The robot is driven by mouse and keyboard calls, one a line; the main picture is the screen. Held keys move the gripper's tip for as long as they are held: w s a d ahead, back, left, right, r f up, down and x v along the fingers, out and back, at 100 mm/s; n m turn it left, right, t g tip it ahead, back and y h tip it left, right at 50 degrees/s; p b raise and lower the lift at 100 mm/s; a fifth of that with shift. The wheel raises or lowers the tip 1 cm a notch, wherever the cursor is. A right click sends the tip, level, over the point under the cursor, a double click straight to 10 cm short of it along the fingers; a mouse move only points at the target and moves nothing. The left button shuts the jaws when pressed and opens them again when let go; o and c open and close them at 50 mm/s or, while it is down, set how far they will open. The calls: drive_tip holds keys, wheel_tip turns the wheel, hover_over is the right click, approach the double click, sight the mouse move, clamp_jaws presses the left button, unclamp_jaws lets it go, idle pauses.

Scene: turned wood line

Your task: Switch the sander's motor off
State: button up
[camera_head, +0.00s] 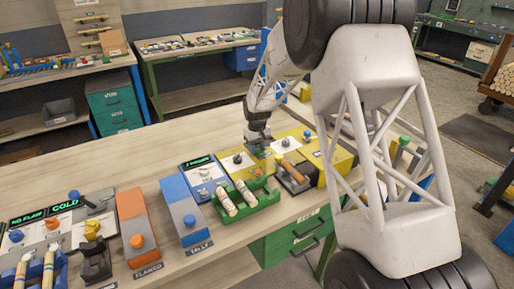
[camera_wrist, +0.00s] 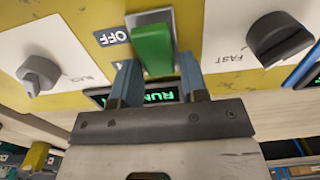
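In the wrist view, the sander's yellow panel (camera_wrist: 92,22) fills the upper part. A green rocker switch (camera_wrist: 152,48) stands out from it, with an OFF label (camera_wrist: 113,37) just to its left. A dark display with green letters reading RUN (camera_wrist: 160,97) is partly hidden behind my fingers. My gripper (camera_wrist: 158,72) is open, its two blue fingers apart, with the green switch just beyond and between the tips; I cannot tell if they touch it. In the head view, my gripper (camera_head: 258,146) is low over the yellow machines, and the switch is hidden.
In the wrist view, a grey knob (camera_wrist: 40,74) is on the left and a dark knob (camera_wrist: 280,38) beside FAST is on the right. In the head view, a green tray (camera_head: 262,203) of turned pieces and blue and orange boxes (camera_head: 137,228) stand nearby.

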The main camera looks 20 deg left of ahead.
drive_tip(key=c, duration=0.6)
drive_tip(key=shift+s+r+t+y, duration=0.1)
drive_tip(key=shift+t+y, duration=0.2)
drive_tip(key=shift+s+d+r+t+y, duration=0.1)
drive_tip(key=shift+d+t+y, duration=0.05)
drive_tip(key=shift+t+y, duration=0.4)
drive_tip(key=shift+s+d+r+t+y, duration=0.1)
drive_tip(key=shift+t+y, duration=0.45)
drive_tip(key=o, duration=0.9)
drive_tip(key=shift+o, duration=0.2)
